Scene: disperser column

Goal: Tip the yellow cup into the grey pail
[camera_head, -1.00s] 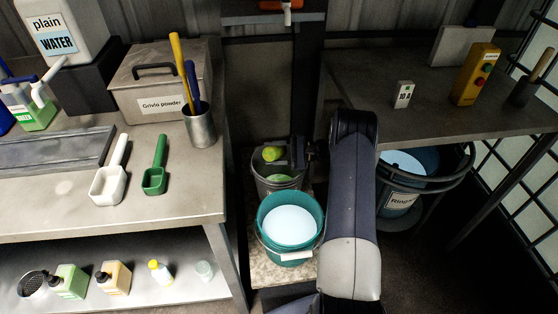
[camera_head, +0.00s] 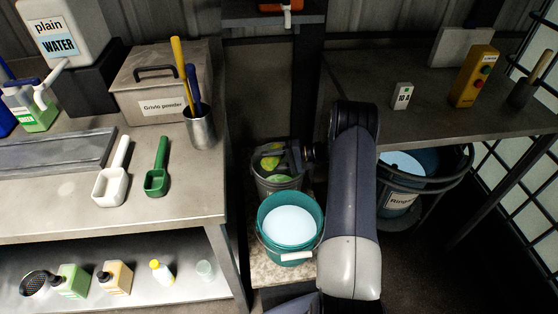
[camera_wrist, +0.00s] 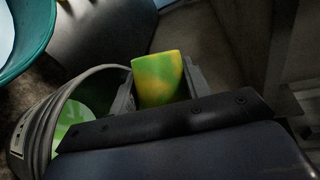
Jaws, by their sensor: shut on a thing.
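My gripper (camera_head: 276,158) is over the grey pail (camera_head: 264,185), shut on the yellow cup (camera_head: 269,163). In the wrist view the cup (camera_wrist: 158,77) sits between the two fingers and shows yellow with green patches. The cup looks tilted over the pail; its mouth is not clearly visible. The pail (camera_wrist: 42,122) shows at the lower left of the wrist view, with bright green content inside. My gripper's body hides part of the pail's opening.
A teal bucket (camera_head: 264,218) of pale liquid stands just in front of the pail. A workbench (camera_head: 205,180) with scoops is on the left.

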